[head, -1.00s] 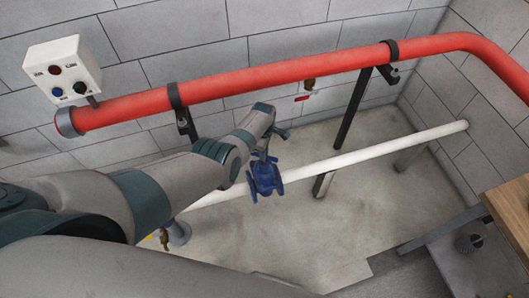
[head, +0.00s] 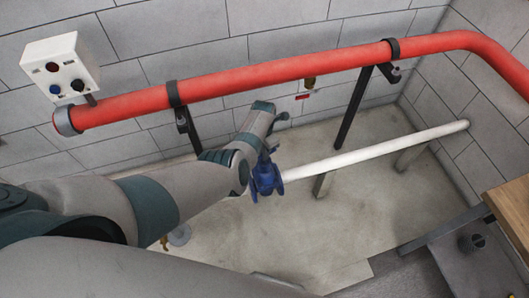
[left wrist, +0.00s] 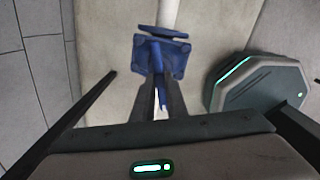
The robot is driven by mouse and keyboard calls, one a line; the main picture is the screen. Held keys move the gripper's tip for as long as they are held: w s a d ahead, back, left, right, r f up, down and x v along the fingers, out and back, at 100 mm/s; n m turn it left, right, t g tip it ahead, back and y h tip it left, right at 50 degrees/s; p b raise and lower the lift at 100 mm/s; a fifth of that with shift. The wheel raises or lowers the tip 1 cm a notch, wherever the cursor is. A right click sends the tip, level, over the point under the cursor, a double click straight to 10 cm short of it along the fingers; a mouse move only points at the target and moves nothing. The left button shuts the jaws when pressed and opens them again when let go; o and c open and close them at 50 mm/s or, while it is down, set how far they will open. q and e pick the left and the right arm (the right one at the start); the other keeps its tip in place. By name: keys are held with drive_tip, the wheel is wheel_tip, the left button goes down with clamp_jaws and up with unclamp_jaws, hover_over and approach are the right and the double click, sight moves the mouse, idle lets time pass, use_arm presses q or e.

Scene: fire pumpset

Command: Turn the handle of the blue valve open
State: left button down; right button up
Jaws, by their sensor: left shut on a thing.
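The blue valve (head: 266,180) sits on the white pipe (head: 375,152) near the floor, at the middle of the head view. In the left wrist view its blue flange (left wrist: 162,52) is at the top centre, with the blue handle (left wrist: 158,62) running down from it. My left gripper (left wrist: 158,82) is shut on the handle, one dark finger on each side. In the head view my left arm comes in from the left and its hand is above the valve. My arm hides the pipe left of the valve and part of the handle. My right gripper is not in view.
A thick red pipe (head: 240,86) runs along the grey block wall above the valve, held by black brackets (head: 350,108). A white control box (head: 62,66) with buttons is at upper left. A wooden surface (head: 510,212) is at right.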

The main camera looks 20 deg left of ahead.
use_arm(q)
drive_tip(key=n, duration=0.1)
drive_tip(key=n+b, duration=0.1)
drive_tip(key=n, duration=0.2)
drive_tip(key=shift+s+d+f+n, duration=0.1)
drive_tip(key=shift+d+f+n, duration=0.05)
drive_tip(key=shift+d+n, duration=0.15)
drive_tip(key=shift+a+n+b, duration=0.1)
drive_tip(key=shift+n+b, duration=0.95)
drive_tip(key=shift+n, duration=0.55)
drive_tip(key=c, duration=1.8)
unclamp_jaws()
drive_tip(key=shift+o, duration=0.2)
drive_tip(key=shift+r, duration=0.2)
drive_tip(key=shift+a+r, duration=0.15)
drive_tip(key=shift+a, duration=0.05)
